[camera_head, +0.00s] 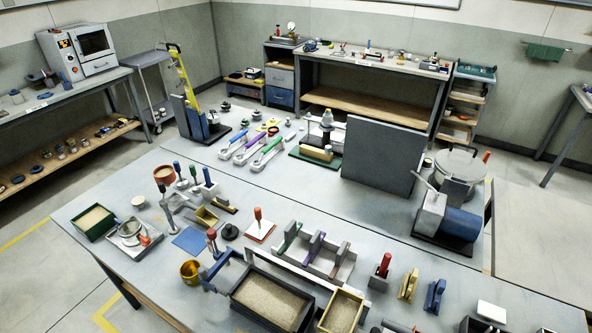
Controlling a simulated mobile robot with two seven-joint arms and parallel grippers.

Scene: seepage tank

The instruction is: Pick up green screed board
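A slotted light-grey rack (318,262) stands on the near table, right of the picture's middle. Upright boards with green, purple and red parts stand in it. The green one (289,236), at the rack's left end, looks like the green screed board. Its lower part is hidden by the rack, and it is small in this view. Neither of my grippers shows in the picture.
A sand-filled dark box (268,300) and a yellow sand box (342,312) stand in front of the rack. A large grey panel (384,155) stands behind. Yellow (408,285) and blue (435,296) pieces stand to the right.

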